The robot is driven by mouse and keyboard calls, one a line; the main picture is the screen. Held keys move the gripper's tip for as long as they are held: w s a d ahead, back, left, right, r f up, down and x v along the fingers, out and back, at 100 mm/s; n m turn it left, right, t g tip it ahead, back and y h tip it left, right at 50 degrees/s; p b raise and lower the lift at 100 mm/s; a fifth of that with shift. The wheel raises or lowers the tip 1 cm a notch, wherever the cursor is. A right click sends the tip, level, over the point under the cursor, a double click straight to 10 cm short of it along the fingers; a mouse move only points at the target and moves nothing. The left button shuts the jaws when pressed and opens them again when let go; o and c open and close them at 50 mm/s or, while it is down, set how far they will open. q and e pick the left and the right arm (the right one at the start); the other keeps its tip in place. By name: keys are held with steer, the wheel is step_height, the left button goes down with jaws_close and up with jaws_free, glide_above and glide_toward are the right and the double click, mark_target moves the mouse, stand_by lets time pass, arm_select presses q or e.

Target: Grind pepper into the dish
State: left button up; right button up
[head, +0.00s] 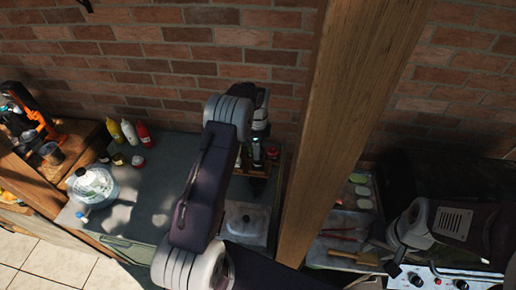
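My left arm crosses the middle of the head view, and its wrist bends down beside the wooden post. My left gripper (257,152) points down over a small rack (240,166) of dark bottles at the back of the grey table. Its fingers blend into the dark items there, so I cannot tell whether they hold anything. I cannot make out a pepper grinder for certain. A pale, squarish dish-like item (244,220) lies on the table in front of the rack, partly hidden by my arm.
A thick wooden post (345,120) stands right of the rack. A tray (345,225) of tools and a grill (435,280) with knobs are at right. The table's left middle is clear.

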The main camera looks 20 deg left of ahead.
arm_select(q)
jaws_close()
steer(key=n, duration=0.2)
steer(key=shift+r+n+p, duration=0.1)
steer(key=shift+n+p, duration=0.2)
steer(key=shift+n, duration=0.1)
steer(key=n, duration=0.4)
steer(key=m, duration=0.6)
steer(key=shift+p, duration=0.35)
steer(key=m, duration=0.7)
steer(key=shift+m, duration=0.3)
